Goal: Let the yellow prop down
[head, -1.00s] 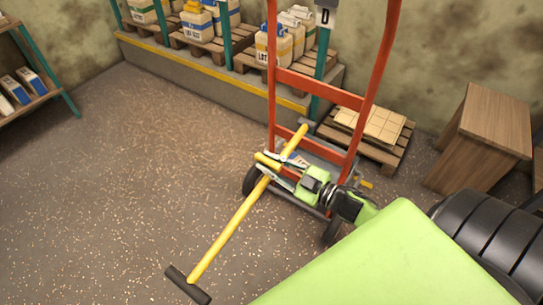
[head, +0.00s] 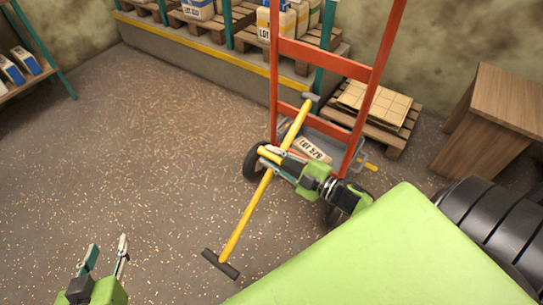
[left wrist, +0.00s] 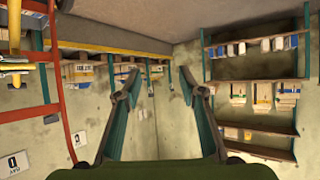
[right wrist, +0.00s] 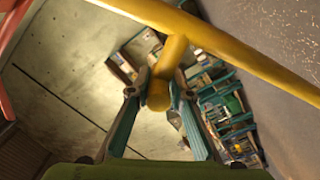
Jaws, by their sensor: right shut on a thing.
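The yellow prop (head: 248,212) is a long pole with a dark crossbar foot at its lower left and a grey head at its upper end. It slants in front of the red hand truck (head: 325,59). My right gripper (head: 272,156) is shut on the prop's short side handle. In the right wrist view, the handle (right wrist: 168,72) sits between the fingers and the pole crosses above. Whether the foot touches the floor, or the head touches the truck, I cannot tell. My left gripper (head: 103,256) is open and empty at the lower left, well apart from the prop.
A sack marked LOT 578 (head: 312,149) lies low on the hand truck. A pallet with flat goods (head: 374,108) and a wooden bench (head: 490,120) stand at the right. A yellow-edged ledge (head: 200,55) with loaded pallets runs along the back. Floor at the left is clear.

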